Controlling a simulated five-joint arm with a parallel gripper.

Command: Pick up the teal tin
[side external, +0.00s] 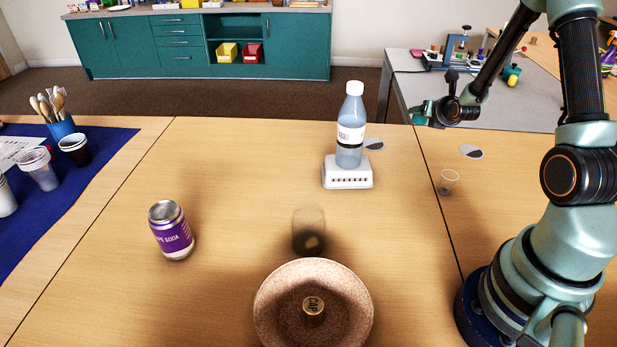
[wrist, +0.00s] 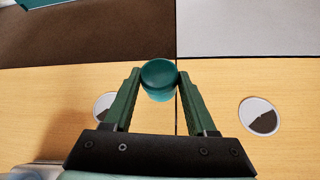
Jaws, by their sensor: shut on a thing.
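The teal tin (wrist: 158,75) is between the two green fingers of my gripper (wrist: 159,84) in the wrist view, its round top facing the camera. The fingers are shut on it from both sides. In the side view my gripper (side external: 428,112) is raised near the far edge of the wooden table, right of the bottle. The tin (side external: 418,116) shows there as a small teal shape at the fingertips, apparently clear of the table. Its lower part is hard to make out.
A clear bottle (side external: 351,135) stands on a white block (side external: 347,180). A purple soda can (side external: 171,232), a dark-bottomed glass (side external: 309,225), a brown dish (side external: 275,310) and a small clear cup (side external: 449,182) stand on the table. A blue mat (side external: 92,160) with cups lies left.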

